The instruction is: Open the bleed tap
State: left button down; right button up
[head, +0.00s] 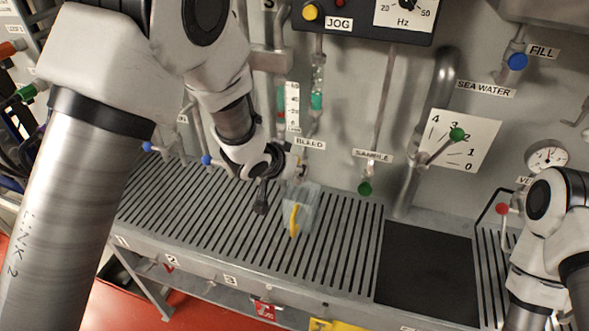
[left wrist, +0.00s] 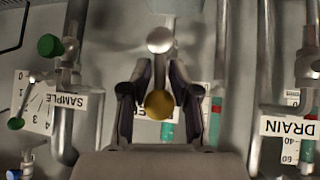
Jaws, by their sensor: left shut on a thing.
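The bleed tap stands below the BLEED label (head: 310,145) on the grey wall panel. In the left wrist view its yellow round knob (left wrist: 158,104) sits between the fingers of my left gripper (left wrist: 160,98), which is shut on it. A grey metal ball end (left wrist: 160,40) shows just above the knob. In the head view my left gripper (head: 289,168) reaches the panel under the label, and my wrist largely hides the tap. A clear jug with a yellow handle (head: 294,220) stands on the slatted shelf below. My right gripper is out of view; only part of that arm shows.
The SAMPLE tap with a green knob (head: 365,188) is to the right. Vertical pipes and a sight glass (head: 317,85) are close by. The slatted shelf (head: 215,210) is mostly clear, with a black mat (head: 425,270) at right. A gauge (head: 547,157) is far right.

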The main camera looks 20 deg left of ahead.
pick_arm(q)
jog(key=shift+d+y, duration=0.2)
jog(key=shift+y, duration=0.1)
jog(key=shift+r, duration=0.1)
jog(key=c, duration=1.2)
grip_release()
jog(key=shift+r, duration=0.1)
jog(key=v, duration=1.2)
